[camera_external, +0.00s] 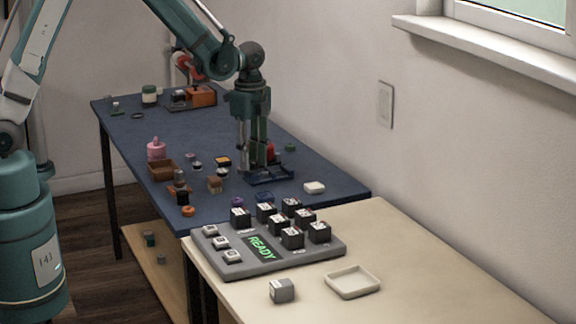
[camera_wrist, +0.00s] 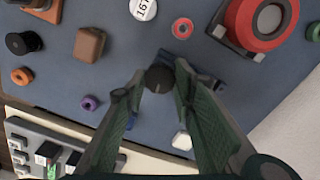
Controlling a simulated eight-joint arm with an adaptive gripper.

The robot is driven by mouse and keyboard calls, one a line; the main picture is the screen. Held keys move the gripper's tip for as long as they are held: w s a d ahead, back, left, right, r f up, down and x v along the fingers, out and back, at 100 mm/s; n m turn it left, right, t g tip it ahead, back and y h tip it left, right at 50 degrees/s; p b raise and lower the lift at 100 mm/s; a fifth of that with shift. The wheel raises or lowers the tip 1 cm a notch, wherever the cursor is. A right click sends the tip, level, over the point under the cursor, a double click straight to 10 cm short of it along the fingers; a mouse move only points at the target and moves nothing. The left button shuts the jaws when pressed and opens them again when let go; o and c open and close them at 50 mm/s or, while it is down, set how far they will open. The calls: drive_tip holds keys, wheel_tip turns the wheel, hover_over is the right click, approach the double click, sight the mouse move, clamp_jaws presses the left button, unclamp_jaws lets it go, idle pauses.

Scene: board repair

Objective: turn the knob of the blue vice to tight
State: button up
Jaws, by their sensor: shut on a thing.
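The blue vice (camera_external: 268,177) sits near the right edge of the blue mat in the external view. Its round dark knob (camera_wrist: 160,79) shows in the wrist view, with a light line on its top. My gripper (camera_external: 257,162) points straight down over the vice. In the wrist view my gripper (camera_wrist: 158,84) has one finger on each side of the knob and is shut on it. Most of the vice is hidden behind the fingers, with only dark blue parts (camera_wrist: 207,80) showing. The knob's tight mark cannot be made out.
A large red round thing (camera_wrist: 262,22) stands close to the vice. A white block (camera_external: 314,187) lies to its right. Several small parts and a brown tray (camera_external: 162,171) lie left. A grey panel reading READY (camera_external: 263,248) is on the front table.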

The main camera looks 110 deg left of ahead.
sight(251, 162)
idle(0.3)
drive_tip(key=o, duration=0.9)
drive_tip(key=shift+r, duration=0.15)
drive_tip(key=shift+r, duration=5.9)
drive_tip(key=shift+d, duration=0.1)
